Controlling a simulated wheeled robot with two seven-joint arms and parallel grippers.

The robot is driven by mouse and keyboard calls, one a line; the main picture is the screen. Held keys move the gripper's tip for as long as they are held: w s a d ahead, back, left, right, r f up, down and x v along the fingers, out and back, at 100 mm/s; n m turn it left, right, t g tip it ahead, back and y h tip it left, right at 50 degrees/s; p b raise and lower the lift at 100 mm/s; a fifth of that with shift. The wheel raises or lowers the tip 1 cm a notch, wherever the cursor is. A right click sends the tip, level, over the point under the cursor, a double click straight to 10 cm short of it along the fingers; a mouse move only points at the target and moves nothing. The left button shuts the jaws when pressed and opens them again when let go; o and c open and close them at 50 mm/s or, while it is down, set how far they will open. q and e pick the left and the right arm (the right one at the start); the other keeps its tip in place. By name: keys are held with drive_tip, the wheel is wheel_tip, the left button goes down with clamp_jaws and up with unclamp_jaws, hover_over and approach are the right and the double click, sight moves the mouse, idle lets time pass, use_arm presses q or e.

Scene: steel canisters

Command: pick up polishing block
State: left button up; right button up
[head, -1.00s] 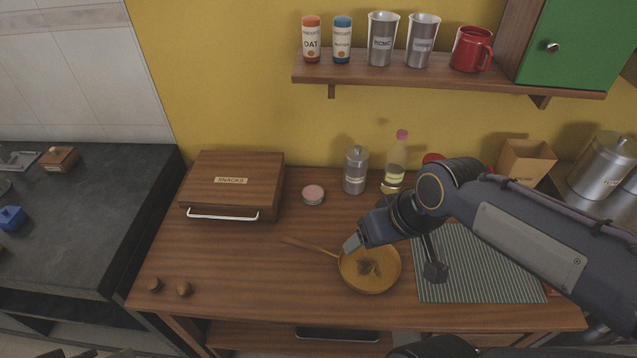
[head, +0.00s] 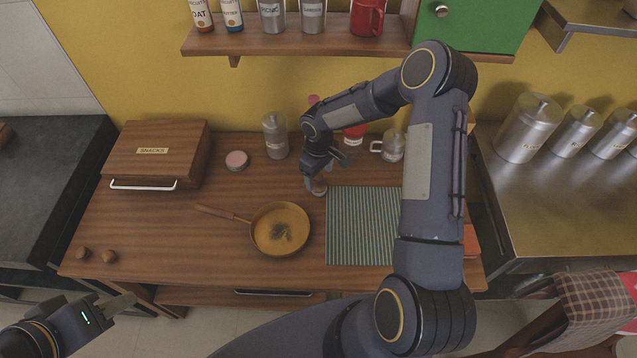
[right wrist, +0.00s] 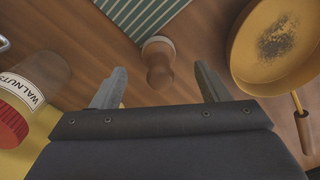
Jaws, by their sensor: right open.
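The polishing block, a wooden knob on a round pale pad, shows in the right wrist view (right wrist: 158,62) upright on the wooden counter. In the head view the block (head: 318,188) is partly hidden under my right gripper (head: 320,180), left of the striped mat. In the right wrist view my right gripper (right wrist: 160,82) is open and empty. Its fingers stand apart on either side of the block's line, with the block just beyond the tips. My left gripper (head: 118,303) is low at the left of the head view, away from the block; its jaw opening is unclear.
A pan (head: 280,229) with dark residue lies left of the block. A striped mat (head: 362,225) lies to its right. A jar labelled walnuts (right wrist: 30,90), a canister (head: 275,135) and a mug (head: 390,146) stand nearby. A snacks box (head: 155,155) is at left.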

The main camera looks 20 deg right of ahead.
sight(319, 184)
wheel_tip(319, 184, down, 5)
drive_tip(key=shift+w+r+p, duration=0.15)
drive_tip(key=shift+p, duration=0.75)
drive_tip(key=shift+f, duration=0.55)
drive_tip(key=c, duration=1.1)
